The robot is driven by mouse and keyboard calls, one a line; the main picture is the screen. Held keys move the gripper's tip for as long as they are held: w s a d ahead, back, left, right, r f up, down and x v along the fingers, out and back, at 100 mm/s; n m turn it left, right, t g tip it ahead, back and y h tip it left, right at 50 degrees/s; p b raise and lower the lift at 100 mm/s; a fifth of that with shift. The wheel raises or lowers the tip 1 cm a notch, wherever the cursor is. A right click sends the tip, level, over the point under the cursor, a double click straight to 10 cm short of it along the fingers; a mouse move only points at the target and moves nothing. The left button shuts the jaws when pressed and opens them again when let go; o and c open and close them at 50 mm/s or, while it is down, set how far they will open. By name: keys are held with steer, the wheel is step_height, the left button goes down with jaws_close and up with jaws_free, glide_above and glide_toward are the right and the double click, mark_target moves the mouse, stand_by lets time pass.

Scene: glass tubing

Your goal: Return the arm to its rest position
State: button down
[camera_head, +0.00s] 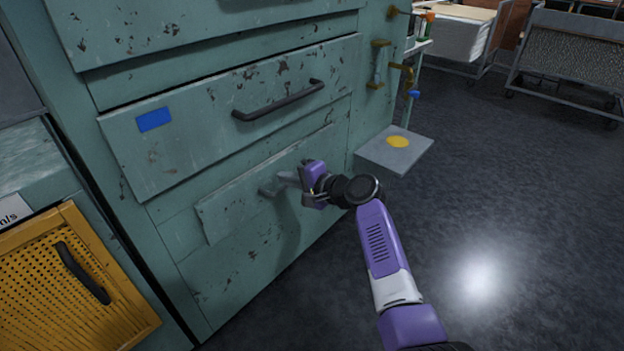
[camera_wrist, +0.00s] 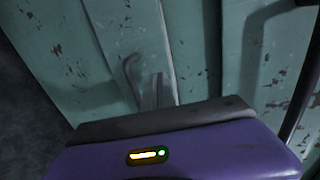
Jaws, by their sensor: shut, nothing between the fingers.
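My arm reaches in from the lower right in the head view, with a purple and white forearm. My gripper (camera_head: 279,186) is shut and empty, close in front of the lower panel (camera_head: 226,209) of a worn green cabinet. A small grey piece, perhaps a handle, shows by the fingertips; I cannot tell whether they touch it. In the wrist view my gripper's grey fingers (camera_wrist: 151,90) show beyond the purple wrist housing, with a curved grey piece (camera_wrist: 131,72) beside them against the green surface.
The drawer (camera_head: 215,120) above has a dark bar handle (camera_head: 278,100) and a blue label (camera_head: 154,119). A grey ledge with a yellow disc (camera_head: 398,141) juts from the cabinet's right side. A yellow perforated door (camera_head: 66,290) stands at lower left. Floor (camera_head: 510,200) on the right is clear.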

steer(key=p+v, duration=0.2)
steer(key=v, duration=0.6)
steer(key=shift+d+p, duration=0.25)
steer(key=shift+p, duration=0.15)
steer(key=d+r+n+t+h, duration=0.1)
steer(key=d+r+t+h, duration=0.3)
steer(key=d, duration=0.3)
steer(key=s+d+f+n+t+h, duration=0.1)
steer(key=s+d+f+t+h, duration=0.2)
steer(key=s, duration=0.5)
steer(key=s+d+f+n+h, duration=0.25)
steer(key=s+d, duration=0.25)
steer(key=s, duration=0.3)
steer(key=s+d+r+n+g, duration=0.15)
steer(key=s+n, duration=0.35)
steer(key=s, duration=3.6)
step_height(320, 180, up, 23)
steer(key=p, duration=2.3)
steer(key=shift+a+r+g+h, duration=0.2)
steer(key=shift+g+h, duration=0.15)
steer(key=shift+g, duration=0.1)
